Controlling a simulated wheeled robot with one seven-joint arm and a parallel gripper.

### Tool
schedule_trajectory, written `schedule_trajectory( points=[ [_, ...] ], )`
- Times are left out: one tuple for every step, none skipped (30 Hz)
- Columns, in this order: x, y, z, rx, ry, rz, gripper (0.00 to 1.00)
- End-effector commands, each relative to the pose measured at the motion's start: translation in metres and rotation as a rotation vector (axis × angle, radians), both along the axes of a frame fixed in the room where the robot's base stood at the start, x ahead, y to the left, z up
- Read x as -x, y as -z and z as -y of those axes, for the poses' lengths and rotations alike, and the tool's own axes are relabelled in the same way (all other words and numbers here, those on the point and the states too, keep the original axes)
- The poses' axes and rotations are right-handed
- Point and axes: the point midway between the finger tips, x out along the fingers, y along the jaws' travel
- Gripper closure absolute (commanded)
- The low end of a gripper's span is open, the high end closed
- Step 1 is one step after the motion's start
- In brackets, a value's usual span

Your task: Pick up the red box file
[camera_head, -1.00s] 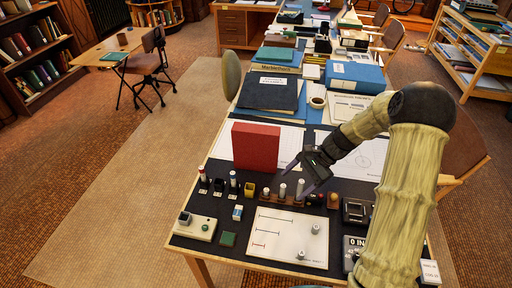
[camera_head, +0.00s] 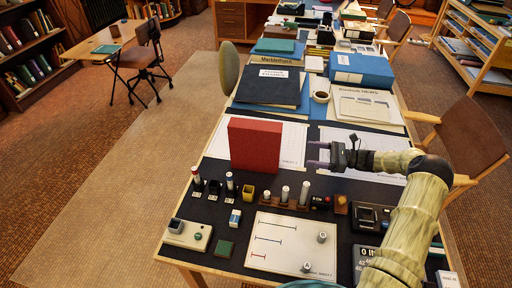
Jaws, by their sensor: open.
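The red box file (camera_head: 255,146) stands upright on the dark desk top, in the middle of the head view, behind a row of small items. My gripper (camera_head: 314,155) is to the right of the box file, with its two fingers pointing left toward it. The fingers are open and empty, and a gap separates them from the file's right side. The far side of the file is hidden.
A rack of pegs (camera_head: 285,199) and several stampers stand in front of the file. A white sheet (camera_head: 292,244) lies nearer. Behind are a black folder (camera_head: 270,86), a coffee cup (camera_head: 320,97) and a blue box file (camera_head: 361,70).

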Motion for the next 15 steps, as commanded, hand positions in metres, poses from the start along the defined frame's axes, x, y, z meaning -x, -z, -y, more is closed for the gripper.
schedule_trajectory(
  points=[
    [0.0,0.0,-0.001,0.001,-0.001,0.0,0.25],
    [0.0,0.0,-0.001,0.001,-0.001,0.0,0.25],
    [0.0,0.0,-0.003,0.001,-0.002,0.0,0.25],
    [-0.001,-0.001,-0.005,0.001,-0.002,0.0,0.25],
    [-0.001,-0.001,-0.007,0.001,-0.003,0.0,0.25],
    [-0.001,-0.001,-0.012,0.001,-0.004,-0.001,0.25],
    [-0.002,-0.001,-0.016,0.0,-0.004,-0.002,0.25],
    [-0.003,-0.001,-0.021,0.001,-0.004,-0.002,0.25],
    [-0.004,-0.002,-0.028,0.001,-0.004,-0.001,0.25],
    [-0.005,-0.002,-0.033,0.001,-0.005,-0.001,0.25],
    [-0.006,-0.002,-0.038,0.001,-0.004,-0.001,0.25],
    [-0.007,-0.001,-0.045,0.002,-0.005,-0.002,0.25],
    [-0.007,-0.001,-0.05,0.001,-0.005,-0.002,0.25],
    [-0.008,-0.001,-0.055,0.001,-0.004,-0.002,0.25],
    [-0.01,-0.001,-0.061,0.001,-0.002,-0.001,0.25]
  ],
)
